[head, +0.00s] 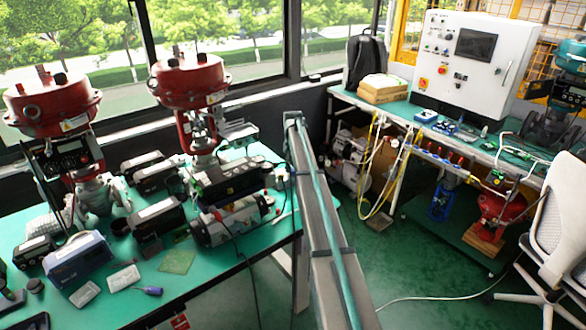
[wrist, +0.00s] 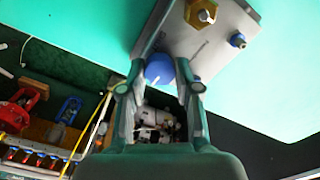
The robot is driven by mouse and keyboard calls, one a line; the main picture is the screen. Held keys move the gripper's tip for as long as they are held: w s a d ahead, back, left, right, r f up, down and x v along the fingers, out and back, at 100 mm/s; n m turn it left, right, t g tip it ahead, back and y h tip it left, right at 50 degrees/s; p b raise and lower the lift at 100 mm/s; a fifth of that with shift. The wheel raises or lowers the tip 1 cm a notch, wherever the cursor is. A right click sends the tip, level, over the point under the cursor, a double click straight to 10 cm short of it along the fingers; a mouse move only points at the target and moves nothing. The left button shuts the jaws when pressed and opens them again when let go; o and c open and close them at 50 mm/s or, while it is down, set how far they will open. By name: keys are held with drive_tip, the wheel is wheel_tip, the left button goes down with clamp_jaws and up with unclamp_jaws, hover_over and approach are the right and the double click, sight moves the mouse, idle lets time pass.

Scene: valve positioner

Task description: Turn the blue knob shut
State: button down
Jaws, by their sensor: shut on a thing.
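The blue knob (wrist: 159,69) shows in the wrist view, on the near edge of a grey metal plate (wrist: 205,55). My gripper (wrist: 162,70) has one finger on each side of the knob and is shut on it. The knob's lower side and its stem are partly hidden, and I cannot tell how far it is turned. A brass hex fitting (wrist: 203,13) and a smaller blue fitting (wrist: 237,40) sit on the same plate. In the head view I cannot make out my gripper or the knob.
In the head view, a green table (head: 205,275) at left holds red-topped valves (head: 190,80) and several devices. A workbench (head: 400,105) at right carries a white control cabinet (head: 468,62). A white chair (head: 560,225) stands at far right. Open floor (head: 410,265) lies between.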

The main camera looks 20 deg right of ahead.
drive_tip(key=c, duration=0.8)
unclamp_jaws()
drive_tip(key=shift+r, duration=0.1)
wheel_tip(320, 180, up, 12)
